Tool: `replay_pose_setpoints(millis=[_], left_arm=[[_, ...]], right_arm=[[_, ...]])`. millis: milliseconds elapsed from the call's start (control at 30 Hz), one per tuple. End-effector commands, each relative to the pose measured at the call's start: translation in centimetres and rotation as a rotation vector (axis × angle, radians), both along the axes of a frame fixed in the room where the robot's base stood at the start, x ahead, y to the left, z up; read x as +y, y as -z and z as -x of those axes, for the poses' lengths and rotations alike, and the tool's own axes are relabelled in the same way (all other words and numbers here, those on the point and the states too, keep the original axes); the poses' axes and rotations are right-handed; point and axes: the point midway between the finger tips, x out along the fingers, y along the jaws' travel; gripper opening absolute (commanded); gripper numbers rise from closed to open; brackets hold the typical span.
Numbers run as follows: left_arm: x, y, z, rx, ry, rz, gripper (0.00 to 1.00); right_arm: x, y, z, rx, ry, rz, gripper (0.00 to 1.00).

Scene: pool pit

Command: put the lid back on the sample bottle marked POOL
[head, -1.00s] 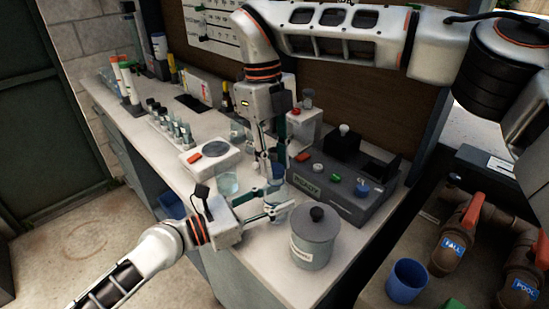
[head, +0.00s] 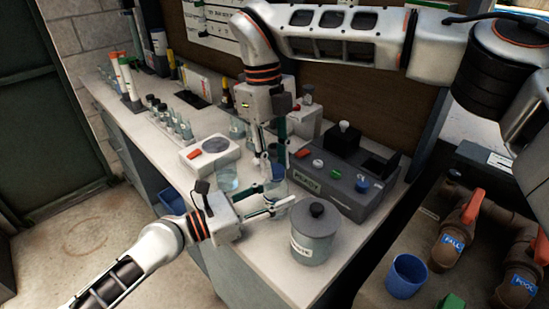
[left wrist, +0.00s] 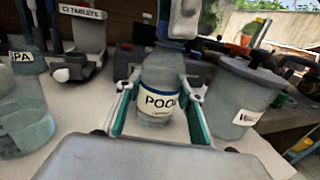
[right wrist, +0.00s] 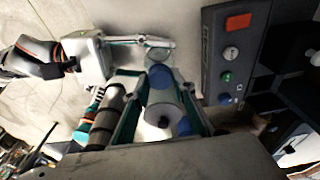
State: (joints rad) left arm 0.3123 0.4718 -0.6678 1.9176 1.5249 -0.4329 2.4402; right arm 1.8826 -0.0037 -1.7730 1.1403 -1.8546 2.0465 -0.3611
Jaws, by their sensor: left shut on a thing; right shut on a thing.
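The clear sample bottle marked POOL (left wrist: 158,102) stands upright in the left wrist view, label facing that camera. My left gripper (left wrist: 160,84) is shut around it, one finger on each side. The bottle also shows in the head view (head: 274,190), partly hidden by the fingers. My right gripper (head: 276,164) points down directly above the bottle and is shut on the blue lid (head: 278,172). The lid is at or just over the bottle's mouth. I cannot tell whether it touches or how well it is seated.
A grey lidded jar (head: 316,240) stands close to the right of the bottle. A grey console (head: 335,190) with buttons lies behind. A glass beaker (head: 227,178) and a white scale (head: 209,153) are to the left. The bench's front edge is close to my left gripper.

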Motion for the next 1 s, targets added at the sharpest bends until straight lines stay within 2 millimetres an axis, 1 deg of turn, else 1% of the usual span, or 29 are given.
replay_pose_setpoints(millis=[67, 167, 500, 1000], left_arm=[[0.00, -0.01, -0.01, 0.000, 0.000, 0.000, 0.00], [0.00, -0.01, -0.01, 0.000, 0.000, 0.000, 0.00], [0.01, 0.00, -0.01, 0.000, 0.000, 0.000, 0.00], [0.01, 0.02, -0.01, 0.000, 0.000, 0.000, 0.00]], right_arm=[[-0.05, -0.03, -0.04, 0.000, 0.042, -0.001, 0.19], [-0.08, -0.02, -0.07, 0.001, 0.168, -0.003, 0.19], [-0.36, -0.01, -0.13, 0.000, 0.773, -0.004, 0.19], [-0.63, 0.07, 0.04, -0.001, 1.580, -0.003, 0.19]])
